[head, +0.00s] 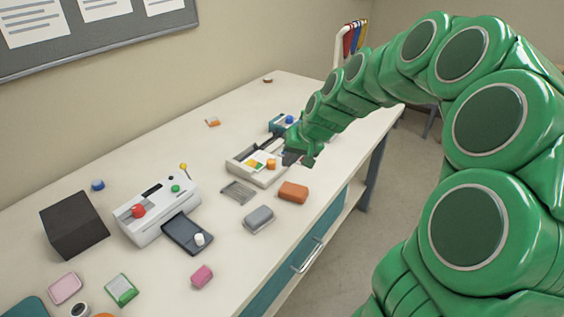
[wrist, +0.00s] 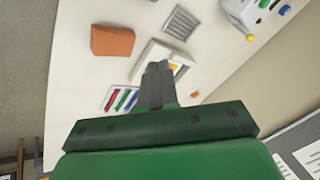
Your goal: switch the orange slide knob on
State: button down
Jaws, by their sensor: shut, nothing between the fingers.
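The orange slide knob (head: 271,164) shows in the head view on a low white box (head: 240,167), close to the left of my gripper (head: 291,158). A small orange-yellow patch (wrist: 174,66) shows beside my fingertips in the wrist view; I cannot tell whether it is the knob. My gripper (wrist: 157,72) is shut and empty, low over the white box (wrist: 150,58). My fingers hide part of the box, and I cannot tell whether they touch it. The knob's slide position is too small to read.
A brown-orange block (head: 293,191), a grey block (head: 259,219) and a slatted grey plate (head: 238,192) lie nearby. A white machine with a red knob (head: 138,211) and a black box (head: 74,224) stand left. A blue-knobbed box (head: 280,124) is behind. The back table is mostly clear.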

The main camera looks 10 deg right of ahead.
aim_at(271, 164)
jog(key=w+d+f+m+t, duration=0.2)
jog(key=w+d+f, duration=0.4)
jog(key=w, duration=0.5)
jog(key=shift+w+d+f+h, duration=0.15)
jog(key=shift+d+f+h, duration=0.15)
jog(key=shift+d, duration=0.6)
jog(key=x, duration=1)
jog(key=shift+a, duration=0.1)
jog(key=shift+w+a, duration=0.2)
jog(key=shift+a, duration=0.35)
jog(key=shift+w+a, duration=0.2)
jog(key=shift+a, duration=0.3)
jog(key=shift+w+a, duration=0.3)
jog(key=shift+a, duration=0.45)
